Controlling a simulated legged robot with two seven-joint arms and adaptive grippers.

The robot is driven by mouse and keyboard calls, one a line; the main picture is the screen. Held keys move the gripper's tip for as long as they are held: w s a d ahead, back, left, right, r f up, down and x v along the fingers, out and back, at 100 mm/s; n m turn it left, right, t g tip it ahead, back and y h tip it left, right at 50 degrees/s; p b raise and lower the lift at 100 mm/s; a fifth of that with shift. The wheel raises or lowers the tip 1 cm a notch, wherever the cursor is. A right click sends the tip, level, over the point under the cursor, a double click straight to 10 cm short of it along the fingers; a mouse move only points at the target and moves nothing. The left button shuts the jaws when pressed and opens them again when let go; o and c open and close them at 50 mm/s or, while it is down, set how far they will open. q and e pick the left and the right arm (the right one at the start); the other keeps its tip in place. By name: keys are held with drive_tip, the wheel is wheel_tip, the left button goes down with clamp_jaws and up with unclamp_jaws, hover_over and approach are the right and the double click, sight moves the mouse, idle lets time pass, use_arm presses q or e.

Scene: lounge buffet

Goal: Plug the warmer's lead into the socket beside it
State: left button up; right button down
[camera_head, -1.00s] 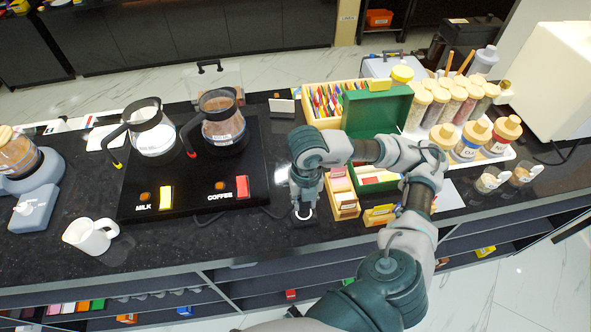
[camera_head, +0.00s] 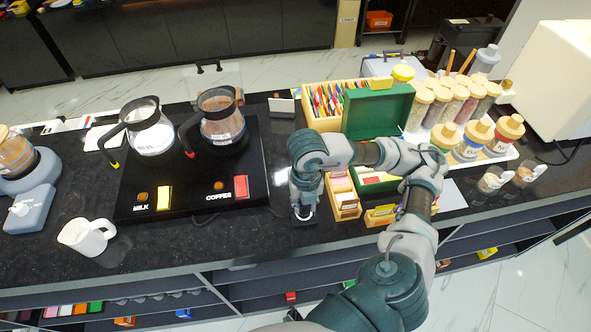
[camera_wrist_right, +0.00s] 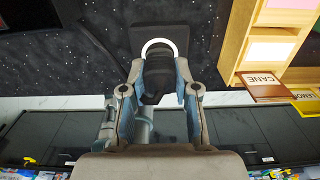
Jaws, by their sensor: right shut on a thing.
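The black warmer (camera_head: 190,190) carries two glass jugs and stands left of my right arm. Its dark lead (camera_head: 273,211) runs from its right side along the counter toward my right gripper (camera_head: 305,203). In the wrist view, my right gripper (camera_wrist_right: 158,88) is shut on the black plug (camera_wrist_right: 157,80). The socket is a dark square plate (camera_wrist_right: 141,34) with a white ring, directly in front of the plug. In the head view, the socket's white ring (camera_head: 303,216) shows under the fingers. The plug overlaps the ring; I cannot tell how deep it sits. My left gripper is out of view.
Wooden boxes of sachets (camera_head: 345,203) stand close to the right of my gripper, with a green-lidded box (camera_head: 378,112) behind. The counter's front edge is close to the socket.

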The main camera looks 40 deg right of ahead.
drive_tip(key=shift+f+b, duration=0.45)
drive_tip(key=c, duration=0.8)
unclamp_jaws()
drive_tip(key=shift+c, duration=1.3)
drive_tip(key=shift+r, duration=0.1)
wheel_tip(320, 180, up, 7)
drive_tip(key=p, duration=0.5)
drive_tip(key=shift+p, duration=0.35)
